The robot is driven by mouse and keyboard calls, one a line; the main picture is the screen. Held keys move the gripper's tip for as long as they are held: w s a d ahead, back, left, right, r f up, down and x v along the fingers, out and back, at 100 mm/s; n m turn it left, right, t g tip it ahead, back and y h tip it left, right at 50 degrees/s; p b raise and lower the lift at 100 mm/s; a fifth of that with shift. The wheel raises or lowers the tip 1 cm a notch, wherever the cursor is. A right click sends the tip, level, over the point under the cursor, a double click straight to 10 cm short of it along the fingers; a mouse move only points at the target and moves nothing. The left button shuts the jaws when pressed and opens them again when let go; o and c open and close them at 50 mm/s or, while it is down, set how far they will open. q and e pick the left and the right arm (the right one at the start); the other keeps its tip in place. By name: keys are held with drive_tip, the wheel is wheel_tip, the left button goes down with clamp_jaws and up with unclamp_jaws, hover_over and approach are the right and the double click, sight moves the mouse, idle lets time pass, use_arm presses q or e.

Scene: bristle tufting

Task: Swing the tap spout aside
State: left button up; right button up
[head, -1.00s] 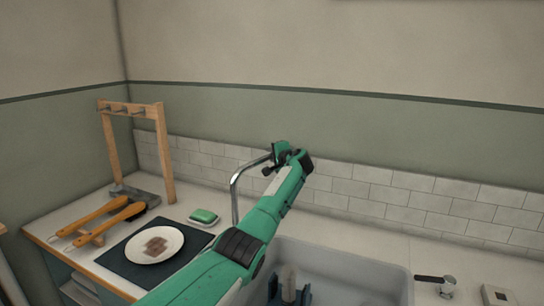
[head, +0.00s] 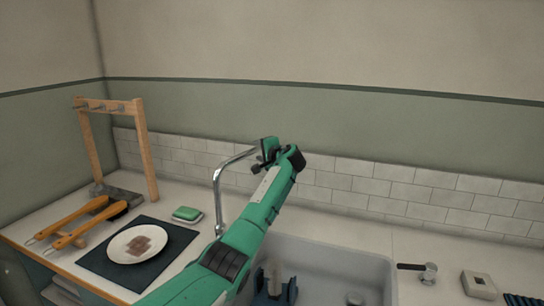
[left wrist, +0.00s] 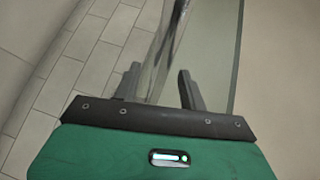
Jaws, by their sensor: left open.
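The chrome tap spout (head: 218,190) rises at the back left of the sink and bends over to the right, up to my left gripper. My left gripper (head: 262,158) is open at the spout's far end, its arm crossing in front of the sink. In the left wrist view the spout (left wrist: 166,45) shows as a shiny tube between the two dark fingers of the left gripper (left wrist: 160,88). I cannot tell whether a finger touches it. The arm may hide part of the tap's base. My right gripper is not in view.
The sink (head: 330,262) holds a blue brush stand (head: 275,290). Left of it are a plate (head: 138,244) on a dark mat (head: 100,262), a green-and-white sponge (head: 187,214), wooden-handled brushes (head: 75,222) and a wooden rack (head: 148,150).

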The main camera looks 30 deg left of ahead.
use_arm(q)
drive_tip(key=v, duration=0.9)
drive_tip(key=shift+b, duration=0.45)
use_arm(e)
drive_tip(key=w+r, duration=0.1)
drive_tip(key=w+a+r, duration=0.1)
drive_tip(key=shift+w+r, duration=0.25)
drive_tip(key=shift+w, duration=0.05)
use_arm(q)
drive_tip(key=shift+r, duration=0.1)
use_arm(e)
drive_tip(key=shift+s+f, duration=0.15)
